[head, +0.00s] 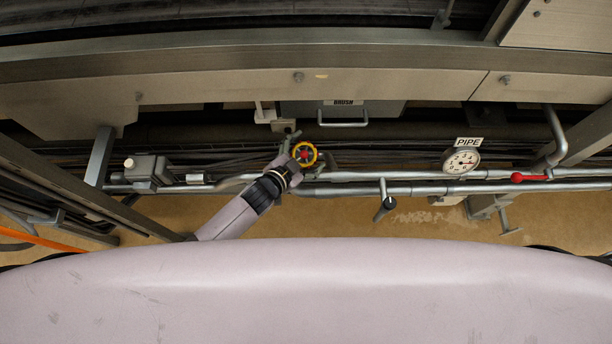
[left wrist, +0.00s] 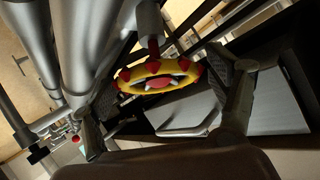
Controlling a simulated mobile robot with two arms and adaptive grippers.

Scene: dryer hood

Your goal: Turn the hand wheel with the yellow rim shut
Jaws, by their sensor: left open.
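The hand wheel (head: 314,152) has a yellow rim and a red hub and sits on the pipework near the middle of the head view. In the left wrist view the wheel (left wrist: 150,70) shows red patches on its rim and a red stem above it. My left gripper (head: 299,151) is at the wheel. In the left wrist view its two open fingers (left wrist: 162,80) stand on either side of the rim, left and right. I cannot tell whether either finger touches the rim. My right gripper is not in view.
Silver pipes (head: 350,190) run across behind and beside the wheel. A round gauge (head: 461,161) under a PIPE label and a red lever (head: 530,178) are to the right. A grey box (head: 148,170) is to the left. A drawer labelled BRUSH (head: 343,114) is above the wheel.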

